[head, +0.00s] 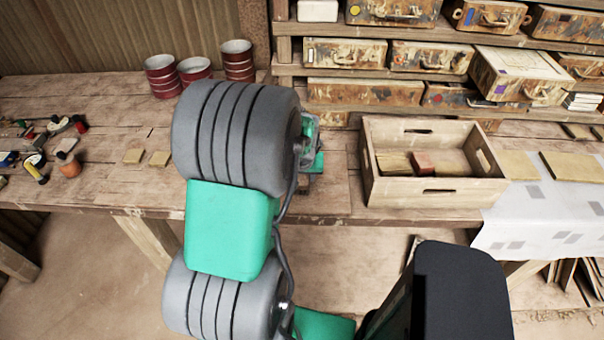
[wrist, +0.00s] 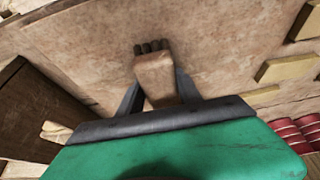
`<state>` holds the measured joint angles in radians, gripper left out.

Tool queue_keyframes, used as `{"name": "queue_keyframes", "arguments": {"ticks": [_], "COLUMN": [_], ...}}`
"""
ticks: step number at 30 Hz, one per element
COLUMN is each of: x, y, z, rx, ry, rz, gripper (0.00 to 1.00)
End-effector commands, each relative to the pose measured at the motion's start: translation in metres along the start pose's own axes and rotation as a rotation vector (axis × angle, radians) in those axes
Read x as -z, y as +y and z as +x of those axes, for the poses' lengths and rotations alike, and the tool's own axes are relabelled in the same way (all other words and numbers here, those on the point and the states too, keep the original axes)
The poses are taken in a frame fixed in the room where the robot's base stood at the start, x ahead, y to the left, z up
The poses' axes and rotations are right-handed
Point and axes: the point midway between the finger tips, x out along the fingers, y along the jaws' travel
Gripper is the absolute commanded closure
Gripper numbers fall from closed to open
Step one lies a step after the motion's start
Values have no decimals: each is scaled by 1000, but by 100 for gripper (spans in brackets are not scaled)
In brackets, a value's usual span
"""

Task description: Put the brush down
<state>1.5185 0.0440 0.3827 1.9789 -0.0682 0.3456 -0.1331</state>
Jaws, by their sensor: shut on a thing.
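In the wrist view my gripper (wrist: 155,90) is shut on the brush (wrist: 154,72), a pale wooden block with short dark bristles at its far end. Its two dark fingers press on the block from either side. The worn wooden table top (wrist: 100,40) lies behind the brush. I cannot tell whether the brush touches it. In the head view my arm hides the fingers and the brush; only a bit of my green wrist shows above the table (head: 95,100), left of the crate.
A wooden crate (head: 415,190) with tiles and a reddish block stands right of my arm. Small tools and jars (head: 60,150) clutter the far left. A patterned white cloth (head: 540,220) hangs at right.

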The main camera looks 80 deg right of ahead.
Motion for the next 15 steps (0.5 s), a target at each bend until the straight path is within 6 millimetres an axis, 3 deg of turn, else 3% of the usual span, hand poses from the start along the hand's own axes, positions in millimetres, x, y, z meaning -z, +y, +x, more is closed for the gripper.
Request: {"name": "queue_keyframes", "arguments": {"ticks": [5,6,15], "x": [-2,-2,-2], "y": [0,0,0], "z": [4,4,3], "rx": [0,0,0], "ry": [-1,-1,-1], "rz": [0,0,0], "gripper": [100,58,37]}}
